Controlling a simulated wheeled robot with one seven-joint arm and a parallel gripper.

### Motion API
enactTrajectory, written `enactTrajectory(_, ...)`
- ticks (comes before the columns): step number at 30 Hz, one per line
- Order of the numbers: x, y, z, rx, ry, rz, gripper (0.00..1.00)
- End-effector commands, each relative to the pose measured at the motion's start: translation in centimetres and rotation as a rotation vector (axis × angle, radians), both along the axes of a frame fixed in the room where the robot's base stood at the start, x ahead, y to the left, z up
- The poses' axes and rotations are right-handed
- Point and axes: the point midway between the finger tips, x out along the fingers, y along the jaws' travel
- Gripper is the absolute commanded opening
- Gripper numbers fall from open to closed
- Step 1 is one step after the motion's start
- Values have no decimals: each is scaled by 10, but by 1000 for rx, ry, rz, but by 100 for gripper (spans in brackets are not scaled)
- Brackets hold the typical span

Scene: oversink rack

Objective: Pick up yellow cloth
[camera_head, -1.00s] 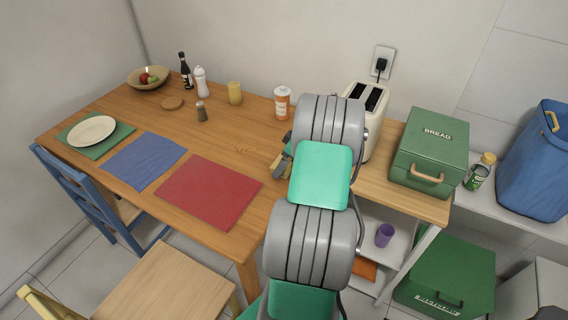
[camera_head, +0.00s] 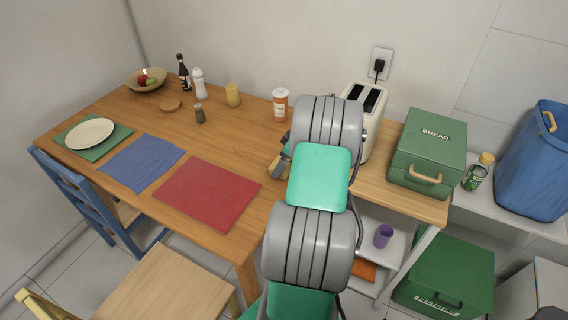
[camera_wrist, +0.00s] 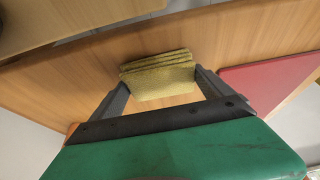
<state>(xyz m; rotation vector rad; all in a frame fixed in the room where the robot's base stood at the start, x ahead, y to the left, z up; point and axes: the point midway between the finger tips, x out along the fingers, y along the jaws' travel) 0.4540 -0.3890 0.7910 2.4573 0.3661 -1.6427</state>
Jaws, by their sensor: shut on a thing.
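The yellow cloth (camera_wrist: 158,76) is a folded, layered stack in the wrist view. My gripper (camera_wrist: 160,80) has a finger at each side of it and is shut on it. The wooden table top shows behind the cloth; I cannot tell whether the cloth touches it. In the head view my arm hides most of my gripper (camera_head: 279,166), which shows only at the arm's left edge, over the table. The cloth cannot be made out clearly there.
The wooden table (camera_head: 235,145) bears a red mat (camera_head: 208,193), a blue mat (camera_head: 142,162), a plate (camera_head: 90,133) and an orange-labelled container (camera_head: 280,104). A toaster (camera_head: 374,110) and green bread box (camera_head: 430,150) stand right of my arm. A blue chair (camera_head: 85,195) stands at left.

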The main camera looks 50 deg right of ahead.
Motion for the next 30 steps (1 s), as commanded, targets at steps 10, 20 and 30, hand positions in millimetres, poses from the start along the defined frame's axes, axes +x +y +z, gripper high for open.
enactTrajectory(10,-22,3,57,-6,-4,-5,51)
enactTrajectory(20,-109,26,116,-4,-2,-5,51)
enactTrajectory(30,-136,34,128,0,0,0,51)
